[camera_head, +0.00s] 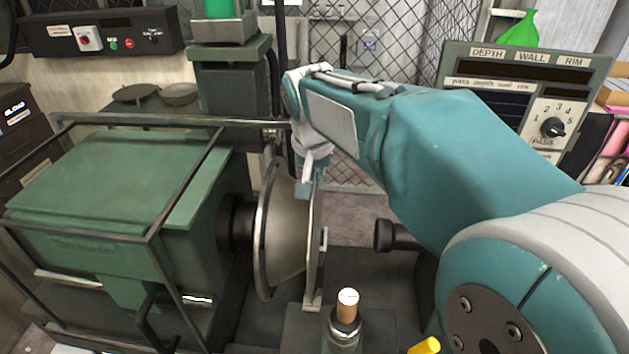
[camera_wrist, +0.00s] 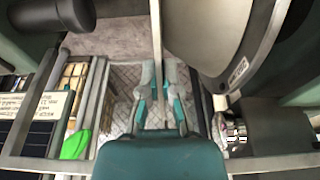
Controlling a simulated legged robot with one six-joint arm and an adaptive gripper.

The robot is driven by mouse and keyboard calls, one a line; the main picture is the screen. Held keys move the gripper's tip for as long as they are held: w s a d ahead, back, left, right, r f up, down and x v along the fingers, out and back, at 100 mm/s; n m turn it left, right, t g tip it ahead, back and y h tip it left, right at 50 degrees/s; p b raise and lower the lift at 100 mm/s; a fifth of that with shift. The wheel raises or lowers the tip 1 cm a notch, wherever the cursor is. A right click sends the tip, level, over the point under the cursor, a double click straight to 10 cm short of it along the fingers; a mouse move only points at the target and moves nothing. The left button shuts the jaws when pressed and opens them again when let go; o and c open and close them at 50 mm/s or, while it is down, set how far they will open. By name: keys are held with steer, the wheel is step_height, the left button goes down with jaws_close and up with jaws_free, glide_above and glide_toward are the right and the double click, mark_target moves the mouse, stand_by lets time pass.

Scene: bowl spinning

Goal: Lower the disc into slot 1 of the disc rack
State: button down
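My gripper (camera_head: 306,182) points down beside the lathe in the head view. In the wrist view its two fingers (camera_wrist: 158,82) are on either side of a thin grey disc (camera_wrist: 157,35), seen edge-on. The fingers appear closed on it. In the head view the disc (camera_head: 316,225) is a narrow upright plate below the gripper, just right of a large metal bowl shape (camera_head: 285,235). I cannot make out the disc rack or slot 1 in either view.
The green lathe headstock (camera_head: 110,200) with its dark bar frame stands left. A dark tailstock end (camera_head: 388,236) is to the right of the disc. A wooden-topped handle (camera_head: 347,300) stands in front. A gauge panel (camera_head: 525,95) is at the back right.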

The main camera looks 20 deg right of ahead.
steer(key=shift+r, duration=0.25)
steer(key=shift+w+v, duration=0.25)
steer(key=shift+v, duration=0.85)
steer(key=shift+w+v, duration=0.25)
steer(key=shift+v, duration=0.85)
steer(key=shift+d+r, duration=0.2)
steer(key=shift+r, duration=0.05)
stand_by(1.0)
